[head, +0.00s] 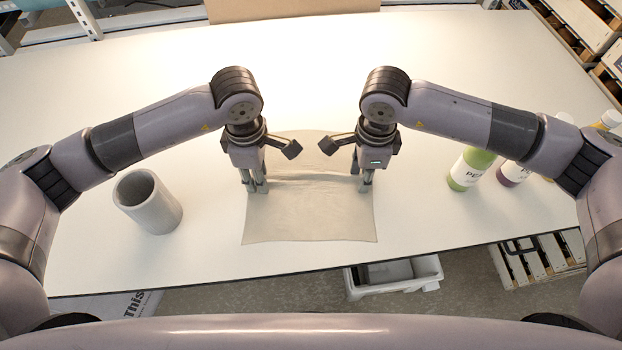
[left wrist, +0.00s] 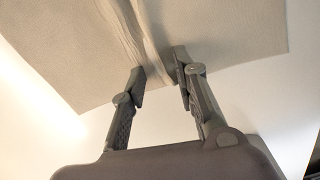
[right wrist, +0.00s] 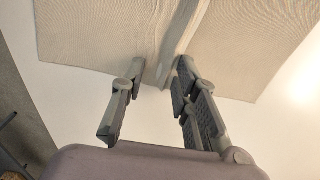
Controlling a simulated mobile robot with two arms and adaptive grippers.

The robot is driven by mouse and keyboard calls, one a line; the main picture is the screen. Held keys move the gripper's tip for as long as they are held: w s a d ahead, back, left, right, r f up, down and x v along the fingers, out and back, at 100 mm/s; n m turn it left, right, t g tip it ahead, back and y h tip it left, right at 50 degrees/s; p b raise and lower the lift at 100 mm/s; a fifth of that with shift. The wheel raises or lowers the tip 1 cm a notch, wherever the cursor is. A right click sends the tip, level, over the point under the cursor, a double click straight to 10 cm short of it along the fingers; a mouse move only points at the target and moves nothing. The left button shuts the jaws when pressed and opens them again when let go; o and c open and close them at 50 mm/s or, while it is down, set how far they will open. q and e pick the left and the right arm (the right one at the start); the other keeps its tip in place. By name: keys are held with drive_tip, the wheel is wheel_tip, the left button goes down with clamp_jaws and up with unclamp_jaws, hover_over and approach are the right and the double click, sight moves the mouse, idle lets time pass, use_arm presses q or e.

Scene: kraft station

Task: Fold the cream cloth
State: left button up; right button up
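The cream cloth (head: 310,217) lies spread on the white table in front of me, with a raised ridge running from side to side across it. My left gripper (head: 255,190) points down at the cloth's left edge. In the left wrist view its fingers (left wrist: 161,68) stand apart on either side of the ridge's end. My right gripper (head: 362,188) points down at the right edge. In the right wrist view its fingers (right wrist: 160,70) are also apart, with the ridge's end between them. The grippers and arms hide parts of the cloth's sides in the head view.
A grey cylindrical cup (head: 147,202) stands on the table to the left. A green bottle (head: 470,168) and a purple bottle (head: 514,172) stand to the right, partly behind my right arm. The white table (head: 205,215) is clear between the cup and the cloth.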

use_arm(q)
drive_tip(key=shift+f, duration=0.2)
clamp_jaws()
use_arm(e)
drive_tip(key=shift+s+f, duration=0.1)
drive_tip(key=shift+f, duration=0.1)
clamp_jaws()
idle(1.6)
use_arm(q)
drive_tip(key=shift+r, duration=0.15)
use_arm(e)
drive_tip(key=shift+r, duration=0.1)
